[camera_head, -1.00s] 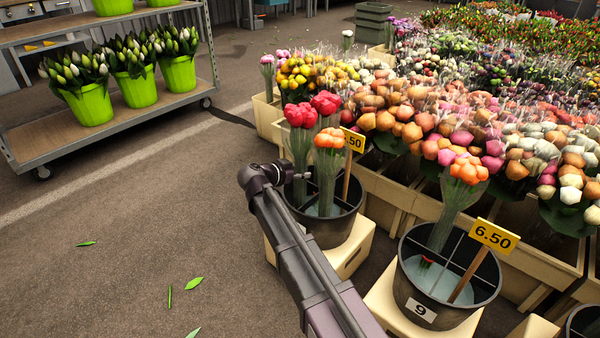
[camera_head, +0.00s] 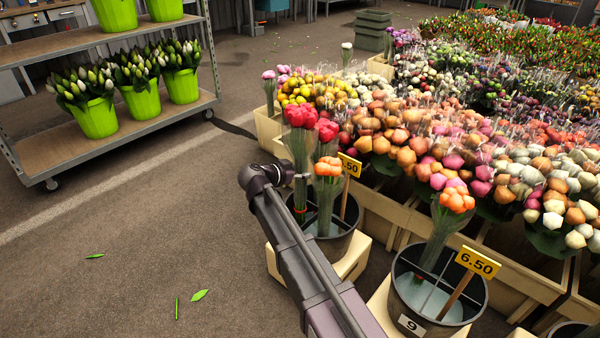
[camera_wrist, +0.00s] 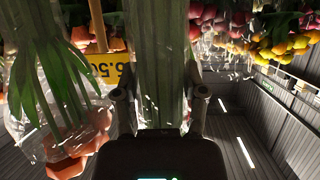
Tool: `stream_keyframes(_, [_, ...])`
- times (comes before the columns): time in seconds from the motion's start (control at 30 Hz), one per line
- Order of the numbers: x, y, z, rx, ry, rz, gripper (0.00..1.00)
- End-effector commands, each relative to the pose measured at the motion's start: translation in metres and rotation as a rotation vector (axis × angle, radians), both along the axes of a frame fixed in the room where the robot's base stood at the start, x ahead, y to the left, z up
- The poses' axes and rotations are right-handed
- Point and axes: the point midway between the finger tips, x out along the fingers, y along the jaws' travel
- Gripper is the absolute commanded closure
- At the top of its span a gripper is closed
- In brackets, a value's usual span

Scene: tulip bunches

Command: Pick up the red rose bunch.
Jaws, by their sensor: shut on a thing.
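The red rose bunch (camera_head: 300,116) stands upright at the left of a black bucket (camera_head: 337,247). My gripper (camera_head: 297,177) is shut on its wrapped green stems. The flower heads are above the gripper, and the lower stem ends, with a red band, are at the bucket's rim level or just inside. In the wrist view my gripper (camera_wrist: 162,103) has one finger on each side of the stems (camera_wrist: 158,50).
An orange bunch (camera_head: 328,168) and a price sign (camera_head: 349,165) stand close by in that bucket. Another bucket (camera_head: 412,322) with an orange bunch is at the right. Crates of flowers fill the back right. A trolley (camera_head: 120,135) with green pots stands left, with open floor between.

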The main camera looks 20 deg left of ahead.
Motion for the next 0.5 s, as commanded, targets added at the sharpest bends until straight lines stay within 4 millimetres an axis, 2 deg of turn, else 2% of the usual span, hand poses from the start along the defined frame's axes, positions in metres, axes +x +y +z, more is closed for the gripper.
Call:
stream_keyframes(0.03, [0.0,0.0,0.013,0.0,-0.001,0.0,1.0])
stream_keyframes(0.5, [0.0,0.0,0.066,0.0,-0.001,0.0,1.0])
